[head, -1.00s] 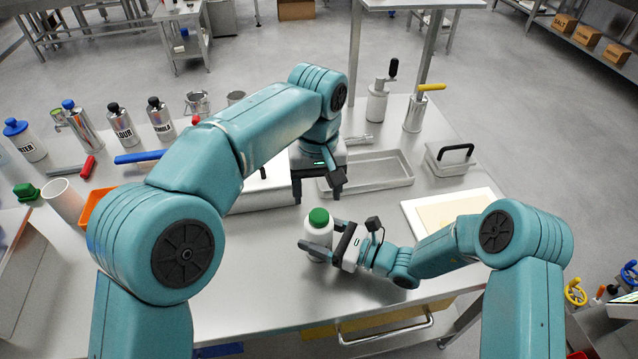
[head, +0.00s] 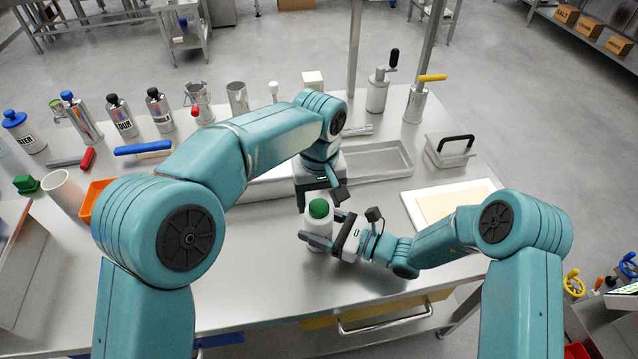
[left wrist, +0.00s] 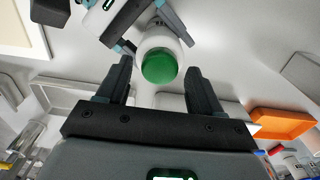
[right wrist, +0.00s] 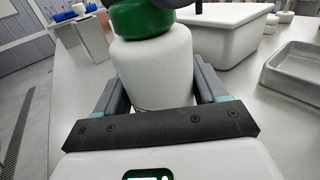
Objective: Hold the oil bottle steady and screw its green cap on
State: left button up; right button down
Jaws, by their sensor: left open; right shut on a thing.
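The oil bottle (head: 318,228) is white and stands upright on the steel table. The green cap (head: 319,208) sits on its top; I cannot tell how tightly. My right gripper (head: 321,236) is shut around the bottle's body, which fills the space between its fingers in the right wrist view (right wrist: 155,75). My left gripper (head: 322,203) is open above and just behind the bottle. In the left wrist view the green cap (left wrist: 159,67) lies beyond and between the spread fingers, apart from them. In the right wrist view the cap (right wrist: 141,18) is partly cut off by the top edge.
A metal tray (head: 375,160), a lidded steel box with a black handle (head: 450,150) and a white board (head: 447,203) lie behind and right. An orange bin (head: 95,198) and a white cup (head: 62,190) stand left. The table's front is clear.

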pick_arm(q)
jog(key=shift+f, duration=0.75)
jog(key=c, duration=1.1)
jog(key=shift+m, duration=0.8)
jog(key=o, duration=1.3)
jog(key=shift+c, duration=0.2)
jog(key=shift+r, duration=0.1)
notch_tip(320, 180, up, 12)
